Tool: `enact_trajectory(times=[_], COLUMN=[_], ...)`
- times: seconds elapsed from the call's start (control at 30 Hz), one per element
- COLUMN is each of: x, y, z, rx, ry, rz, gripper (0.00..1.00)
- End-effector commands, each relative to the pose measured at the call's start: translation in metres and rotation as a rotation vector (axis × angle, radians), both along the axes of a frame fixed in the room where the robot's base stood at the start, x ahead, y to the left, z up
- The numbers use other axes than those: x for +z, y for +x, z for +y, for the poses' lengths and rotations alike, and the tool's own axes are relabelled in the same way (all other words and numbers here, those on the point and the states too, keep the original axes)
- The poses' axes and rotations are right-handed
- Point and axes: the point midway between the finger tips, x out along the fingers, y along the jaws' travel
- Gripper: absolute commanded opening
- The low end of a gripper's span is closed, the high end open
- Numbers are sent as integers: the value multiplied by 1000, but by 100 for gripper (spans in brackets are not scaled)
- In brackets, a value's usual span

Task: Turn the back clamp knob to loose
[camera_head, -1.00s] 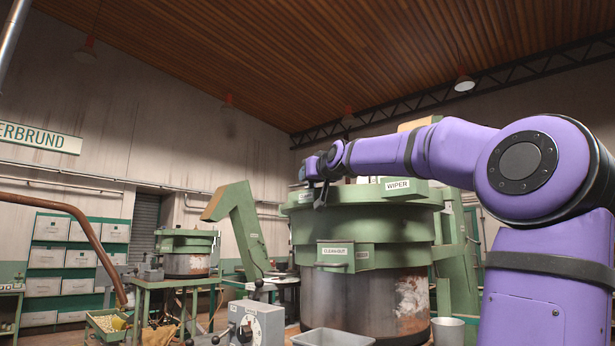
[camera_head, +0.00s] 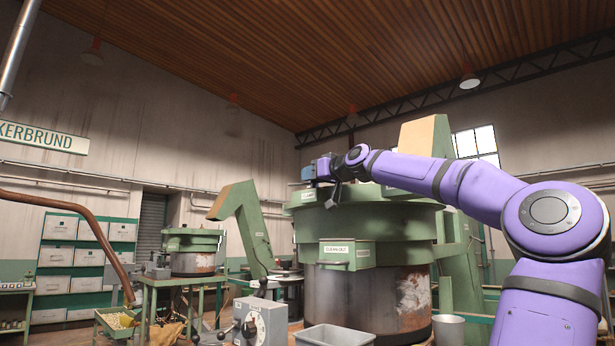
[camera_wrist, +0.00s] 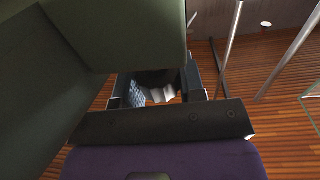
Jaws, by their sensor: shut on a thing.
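My gripper (camera_head: 334,197) is at the top rim of the large green bowl feeder (camera_head: 370,232), near its upper left in the head view. The wrist view shows its two dark fingers (camera_wrist: 158,92) shut on a dark, rounded thing (camera_wrist: 157,76), mostly hidden behind a green part in front. I take this to be the back clamp knob; its marking and how far it is turned cannot be seen. In the head view the knob is hidden by my gripper and the rim.
A green panel (camera_wrist: 130,30) lies close above the fingers in the wrist view. A CLEANOUT box (camera_head: 345,254) juts from the feeder's front. A grey bin (camera_head: 333,336) and a grey control box (camera_head: 262,320) stand below. A smaller feeder (camera_head: 193,262) is at left.

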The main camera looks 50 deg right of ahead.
Motion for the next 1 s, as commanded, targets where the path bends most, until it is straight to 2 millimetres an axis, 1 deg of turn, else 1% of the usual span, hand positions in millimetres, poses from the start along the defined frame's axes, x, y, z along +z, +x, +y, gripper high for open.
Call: enact_trajectory(times=[0.2,0.67,0.7,0.77,0.8,1.0], x=[-1,-1,-1,-1,-1,0], y=[-4,-5,-5,-5,-5,-5], z=[-6,-7,-7,-7,-7,-7], rx=[30,36,36,35,35,35], ry=[2,1,1,1,0,0], rz=[3,3,3,3,2,1], gripper=[0,0,44,57,63,63])
